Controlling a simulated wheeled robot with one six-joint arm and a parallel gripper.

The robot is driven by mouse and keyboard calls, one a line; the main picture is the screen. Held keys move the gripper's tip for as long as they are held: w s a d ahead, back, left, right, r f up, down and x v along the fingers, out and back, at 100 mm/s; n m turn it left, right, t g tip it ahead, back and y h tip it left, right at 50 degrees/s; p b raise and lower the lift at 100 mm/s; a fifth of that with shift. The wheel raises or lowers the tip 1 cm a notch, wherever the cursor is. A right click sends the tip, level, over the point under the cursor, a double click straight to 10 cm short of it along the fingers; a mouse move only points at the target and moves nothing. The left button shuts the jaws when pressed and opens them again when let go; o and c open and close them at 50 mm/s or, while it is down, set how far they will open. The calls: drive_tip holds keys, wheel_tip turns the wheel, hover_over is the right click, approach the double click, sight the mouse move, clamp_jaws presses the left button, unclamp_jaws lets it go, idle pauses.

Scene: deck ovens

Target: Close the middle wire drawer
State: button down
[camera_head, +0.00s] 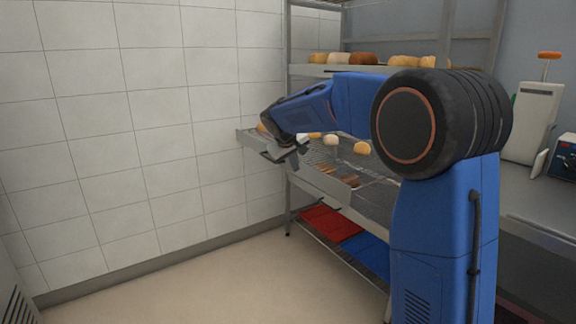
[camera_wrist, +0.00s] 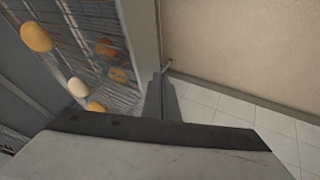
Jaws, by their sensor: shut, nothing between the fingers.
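The middle wire drawer (camera_head: 328,190) stands pulled out of the rack at mid height, with a long grey front panel and rolls on its wire bottom. In the wrist view its grey front panel (camera_wrist: 143,45) runs down the middle, with the wire bottom and rolls to the left. My gripper (camera_head: 277,154) is shut and empty at the outer side of this panel, hiding part of it. In the wrist view the closed fingers (camera_wrist: 160,90) lie close along the panel; I cannot tell whether they touch it.
An upper shelf (camera_head: 345,70) holds several loaves. Below the drawer lie a red tray (camera_head: 329,222) and a blue tray (camera_head: 368,253). A tiled wall (camera_head: 150,120) stands to the left. The floor (camera_head: 210,285) before the rack is clear. A counter (camera_head: 535,195) stands at right.

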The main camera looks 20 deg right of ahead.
drive_tip(key=shift+w+d, duration=0.15)
drive_tip(key=shift+d, duration=0.3)
drive_tip(key=w+d, duration=0.3)
drive_tip(key=d, duration=0.8)
drive_tip(key=w+d, duration=0.4)
drive_tip(key=d, duration=0.6)
drive_tip(key=w+d, duration=0.3)
drive_tip(key=d, duration=0.8)
drive_tip(key=shift+w+d, duration=0.25)
drive_tip(key=shift+d, duration=0.05)
drive_tip(key=shift+w+d+r, duration=0.1)
drive_tip(key=shift+w+d, duration=0.1)
drive_tip(key=shift+d, duration=0.55)
